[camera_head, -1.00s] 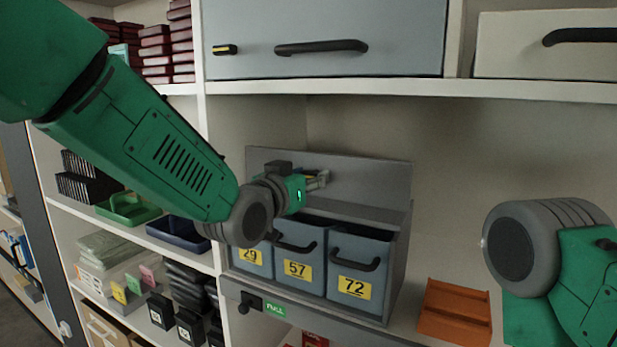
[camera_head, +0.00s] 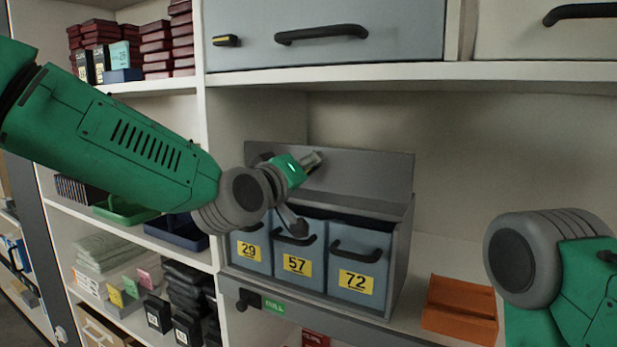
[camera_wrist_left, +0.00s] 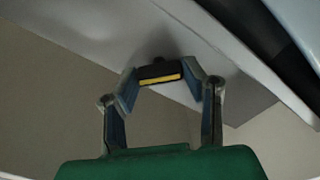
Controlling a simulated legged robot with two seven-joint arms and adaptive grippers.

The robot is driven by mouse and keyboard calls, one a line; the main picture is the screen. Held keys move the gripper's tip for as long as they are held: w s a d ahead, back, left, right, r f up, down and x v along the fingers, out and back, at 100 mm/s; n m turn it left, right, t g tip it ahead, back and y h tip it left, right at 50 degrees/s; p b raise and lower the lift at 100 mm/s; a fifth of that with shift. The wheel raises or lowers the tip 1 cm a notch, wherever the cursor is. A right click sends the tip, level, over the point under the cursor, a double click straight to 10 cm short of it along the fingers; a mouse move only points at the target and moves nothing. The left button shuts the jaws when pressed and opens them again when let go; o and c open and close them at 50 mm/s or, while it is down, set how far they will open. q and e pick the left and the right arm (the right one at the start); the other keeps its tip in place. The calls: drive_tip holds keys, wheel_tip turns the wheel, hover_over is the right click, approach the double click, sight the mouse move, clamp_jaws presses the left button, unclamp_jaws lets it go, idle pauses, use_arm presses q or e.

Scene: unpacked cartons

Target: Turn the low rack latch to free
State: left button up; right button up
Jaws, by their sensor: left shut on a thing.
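The low rack (camera_head: 402,250) is a grey unit on the shelf, with a tall back panel (camera_head: 370,170). My left gripper (camera_head: 313,161) is at the left part of this panel and hides the latch in the head view. In the left wrist view, the latch (camera_wrist_left: 160,72) is a short black bar with a yellow stripe. It lies between the two fingertips of my left gripper (camera_wrist_left: 168,84), which is shut on it. The latch lies slanted to the pale edges behind it. My right arm's rounded link shows at the right; its gripper is out of view.
Blue-grey bins 29, 57 and 72 (camera_head: 357,283) stand in the rack below my left gripper. An orange holder (camera_head: 460,310) is on the shelf to their right. A grey drawer front (camera_head: 330,35) is above. The shelf's back right is clear.

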use_arm(q)
drive_tip(key=n, duration=0.1)
drive_tip(key=n+b, duration=0.1)
drive_tip(key=n, duration=0.1)
drive_tip(key=n+b, duration=0.1)
drive_tip(key=shift+a+f+n, duration=0.15)
drive_tip(key=shift+f+n, duration=0.1)
drive_tip(key=shift+n, duration=0.15)
drive_tip(key=shift+n+b, duration=1.25)
drive_tip(key=shift+n, duration=0.95)
drive_tip(key=shift+f, duration=0.1)
drive_tip(key=o, duration=1.2)
drive_tip(key=shift+w, duration=0.1)
drive_tip(key=shift+c, duration=0.2)
